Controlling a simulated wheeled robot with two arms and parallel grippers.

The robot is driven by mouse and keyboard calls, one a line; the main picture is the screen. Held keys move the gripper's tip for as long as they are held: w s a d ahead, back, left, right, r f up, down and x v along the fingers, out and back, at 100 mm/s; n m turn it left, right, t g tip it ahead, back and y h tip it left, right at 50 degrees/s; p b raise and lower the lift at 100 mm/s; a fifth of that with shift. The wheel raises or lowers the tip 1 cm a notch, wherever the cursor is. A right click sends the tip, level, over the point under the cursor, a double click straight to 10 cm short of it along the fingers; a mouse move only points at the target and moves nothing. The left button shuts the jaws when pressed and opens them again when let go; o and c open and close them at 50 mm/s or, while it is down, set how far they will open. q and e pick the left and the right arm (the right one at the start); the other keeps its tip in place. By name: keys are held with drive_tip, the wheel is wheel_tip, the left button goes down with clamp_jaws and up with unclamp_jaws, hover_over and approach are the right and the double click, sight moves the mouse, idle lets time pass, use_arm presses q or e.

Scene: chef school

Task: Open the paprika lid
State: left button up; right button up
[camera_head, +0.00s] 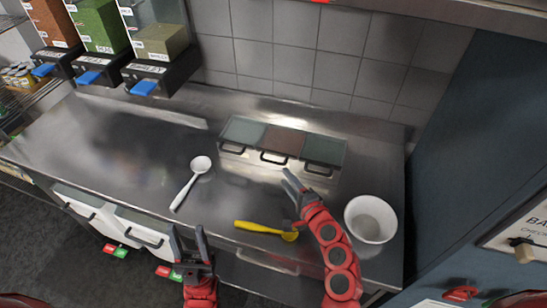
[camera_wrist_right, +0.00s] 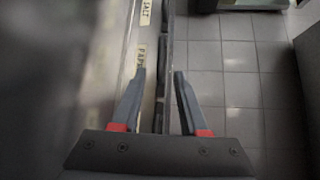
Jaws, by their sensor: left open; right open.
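A three-part spice box (camera_head: 281,145) sits on the steel counter against the tiled wall. Its three lids are shut; the middle one (camera_head: 277,140) is reddish-brown, and each compartment has a dark handle. Labels are not readable in the head view. In the right wrist view, a label starting "PAP" (camera_wrist_right: 140,60) shows just beyond the fingertips, with a "SALT" label (camera_wrist_right: 146,14) farther up. My right gripper (camera_head: 289,184) is open and empty in front of the box's right half; it also shows in the wrist view (camera_wrist_right: 160,78). My left gripper (camera_head: 202,245) is open and empty near the counter's front edge.
A white ladle (camera_head: 190,181) lies left of the box. A yellow spoon (camera_head: 262,229) lies beside my right arm. A white bowl (camera_head: 370,219) stands at the right. Dispensers (camera_head: 160,75) stand at the back left. The left counter (camera_head: 110,140) is clear.

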sight(273, 162)
drive_tip(key=p+x, duration=0.1)
drive_tip(key=x, duration=0.8)
drive_tip(key=shift+r, duration=0.15)
drive_tip(key=shift+w, duration=0.15)
drive_tip(key=shift+c, duration=0.2)
clamp_jaws()
drive_tip(key=shift+a, duration=0.1)
idle(0.8)
